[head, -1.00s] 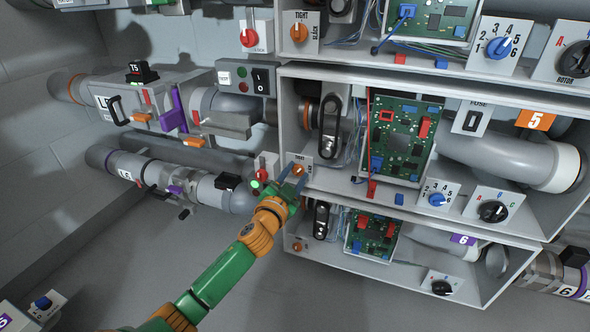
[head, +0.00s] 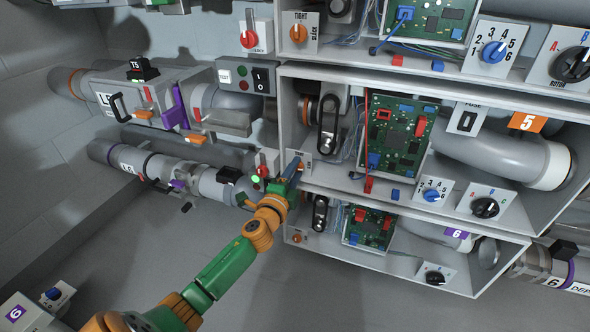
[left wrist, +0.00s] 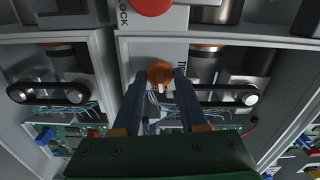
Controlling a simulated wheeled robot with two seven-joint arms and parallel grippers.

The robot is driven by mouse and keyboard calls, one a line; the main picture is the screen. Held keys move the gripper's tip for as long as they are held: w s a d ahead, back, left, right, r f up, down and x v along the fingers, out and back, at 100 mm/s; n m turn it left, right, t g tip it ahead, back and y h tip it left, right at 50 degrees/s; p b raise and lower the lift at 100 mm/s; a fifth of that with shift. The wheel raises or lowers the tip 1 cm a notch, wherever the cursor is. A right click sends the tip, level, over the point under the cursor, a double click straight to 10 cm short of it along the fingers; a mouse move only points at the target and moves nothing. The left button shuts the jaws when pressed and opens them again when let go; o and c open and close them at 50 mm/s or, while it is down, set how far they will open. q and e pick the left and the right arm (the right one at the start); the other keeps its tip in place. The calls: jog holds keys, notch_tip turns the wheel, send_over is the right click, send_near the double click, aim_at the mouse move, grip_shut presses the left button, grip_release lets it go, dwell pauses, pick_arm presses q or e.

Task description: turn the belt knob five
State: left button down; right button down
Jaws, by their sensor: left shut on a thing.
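My left gripper (head: 294,168) reaches the small TIGHT/SLACK plate (head: 301,155) at the left front of the box with the orange 5 label (head: 528,121). In the left wrist view its two dark fingers stand either side of the orange belt knob (left wrist: 160,72) and are shut on it. The knob's white mark points down in that view. Part of the word TIGHT shows beside it. In the head view the fingers hide the knob. The black belt (head: 328,126) of box five stands upright right of the plate. My right gripper is not in view.
A red switch with a green light (head: 259,173) sits just left of my gripper. Box six (head: 405,258) is below, with its own orange knob (head: 297,238). A circuit board (head: 398,135) and a blue numbered knob (head: 431,195) are to the right.

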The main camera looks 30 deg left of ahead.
pick_arm(q)
jog(key=shift+m, duration=0.6)
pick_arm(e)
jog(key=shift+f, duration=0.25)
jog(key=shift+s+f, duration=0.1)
pick_arm(q)
jog(key=c, duration=0.7)
grip_release()
jog(key=shift+c, duration=0.2)
jog(key=p+v, duration=0.1)
jog(key=v, duration=0.6)
jog(key=shift+p, duration=0.3)
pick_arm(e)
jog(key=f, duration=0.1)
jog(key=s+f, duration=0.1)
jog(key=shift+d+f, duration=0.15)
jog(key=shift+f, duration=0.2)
